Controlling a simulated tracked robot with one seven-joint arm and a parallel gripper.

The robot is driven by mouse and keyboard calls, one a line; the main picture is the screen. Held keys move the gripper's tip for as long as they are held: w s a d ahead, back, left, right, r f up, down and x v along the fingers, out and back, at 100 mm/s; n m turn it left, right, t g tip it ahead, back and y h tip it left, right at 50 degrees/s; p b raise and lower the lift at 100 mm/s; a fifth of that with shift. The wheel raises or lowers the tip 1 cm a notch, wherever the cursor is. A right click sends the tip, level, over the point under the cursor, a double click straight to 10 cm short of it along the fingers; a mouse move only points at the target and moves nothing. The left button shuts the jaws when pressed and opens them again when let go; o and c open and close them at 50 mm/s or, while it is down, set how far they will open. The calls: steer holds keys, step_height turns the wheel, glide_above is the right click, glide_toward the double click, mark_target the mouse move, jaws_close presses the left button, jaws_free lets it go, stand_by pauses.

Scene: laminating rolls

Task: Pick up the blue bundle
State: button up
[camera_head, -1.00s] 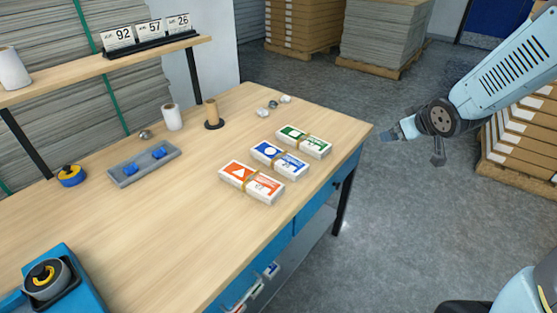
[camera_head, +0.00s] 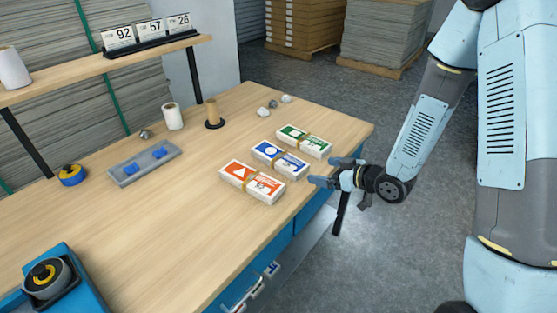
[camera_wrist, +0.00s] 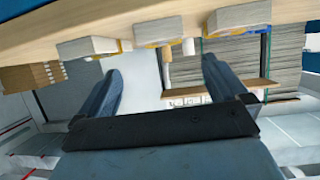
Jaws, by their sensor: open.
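The blue bundle (camera_head: 280,160) is a white banded block with a blue label, lying on the wooden table near its right edge. It sits between the green bundle (camera_head: 304,141) and the orange bundle (camera_head: 252,182). My gripper (camera_head: 332,171) is open and empty at the table's right edge, a short way right of the blue bundle and apart from it. In the wrist view, which is upside down, the spread fingers (camera_wrist: 161,68) show below the row of bundles, with the blue bundle (camera_wrist: 158,32) in the middle.
The table (camera_head: 150,220) has bare wood to the left of the bundles. A grey tray with blue pieces (camera_head: 145,164), a white roll (camera_head: 172,117), a brown spindle (camera_head: 212,114) and small stones (camera_head: 273,104) stand farther back. A blue tape dispenser (camera_head: 60,285) is front left.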

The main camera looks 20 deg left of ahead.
mark_target(295, 164)
steer(key=x, duration=1.3)
steer(key=shift+a+f, duration=0.1)
steer(key=shift+a, duration=0.15)
steer(key=c, duration=1.1)
steer(key=shift+w, duration=0.1)
